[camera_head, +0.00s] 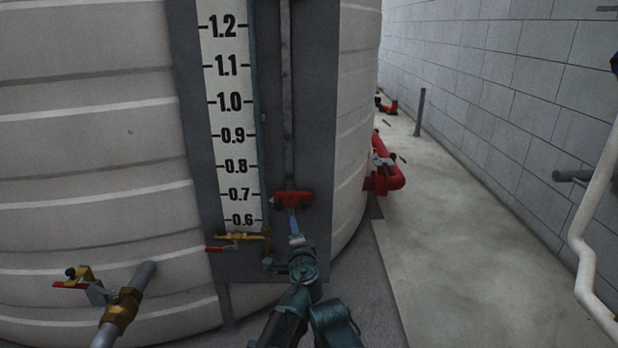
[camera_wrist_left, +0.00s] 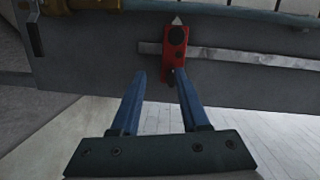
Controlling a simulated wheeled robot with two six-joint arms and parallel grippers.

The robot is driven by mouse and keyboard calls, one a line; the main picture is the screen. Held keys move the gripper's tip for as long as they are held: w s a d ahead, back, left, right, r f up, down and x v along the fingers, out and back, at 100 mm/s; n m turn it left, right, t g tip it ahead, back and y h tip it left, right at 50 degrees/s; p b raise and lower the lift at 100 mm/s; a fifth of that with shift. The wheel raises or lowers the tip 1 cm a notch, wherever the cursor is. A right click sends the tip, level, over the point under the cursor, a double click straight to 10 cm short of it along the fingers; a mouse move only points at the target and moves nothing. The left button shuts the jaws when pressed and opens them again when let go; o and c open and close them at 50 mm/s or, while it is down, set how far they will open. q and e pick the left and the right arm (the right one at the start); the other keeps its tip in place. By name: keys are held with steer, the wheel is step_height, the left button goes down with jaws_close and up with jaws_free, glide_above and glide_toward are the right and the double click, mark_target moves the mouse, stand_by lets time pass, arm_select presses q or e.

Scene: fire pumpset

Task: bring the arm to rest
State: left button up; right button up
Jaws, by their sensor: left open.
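My left arm reaches up from the bottom of the head view, and its left gripper (camera_head: 294,224) is just below a red slider (camera_head: 292,199) on the level gauge's vertical rail. In the left wrist view the two blue fingers of this gripper (camera_wrist_left: 159,80) stand apart with nothing between them. The red slider (camera_wrist_left: 175,48) shows beyond the fingertips, closer to the right finger. I cannot tell whether a finger touches it. My right gripper is not in view.
A white scale (camera_head: 228,110) is mounted on the ribbed tank (camera_head: 85,150). A brass valve with a red handle (camera_head: 240,237) is left of the gripper. Another brass valve (camera_head: 122,305) is lower left. Red pipework (camera_head: 385,175) and a white pipe (camera_head: 590,230) stand right; the floor (camera_head: 470,260) between is clear.

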arm_select(q)
steer(key=s+a+f+n+g+y+p, duration=0.1)
steer(key=s+a+f+n+g, duration=0.35)
steer(key=s+f, duration=0.25)
steer(key=s+a+f+n+g+y, duration=0.1)
steer(key=s+a+f+n+g, duration=0.2)
steer(key=s+f+n+g, duration=0.4)
steer(key=s+d+f+g+h+p, duration=0.1)
steer(key=s+d+g+h, duration=0.15)
steer(key=s, duration=0.55)
steer(key=s+d+f+g+h+p, duration=0.1)
steer(key=s+d+f+g, duration=0.15)
steer(key=s, duration=0.65)
step_height(320, 180, up, 38)
steer(key=p, duration=3.6)
steer(key=shift+w+d+f+m+p, duration=0.15)
steer(key=shift+d+f+m+p, duration=0.1)
steer(key=shift+m+p, duration=0.1)
steer(key=shift+g, duration=0.25)
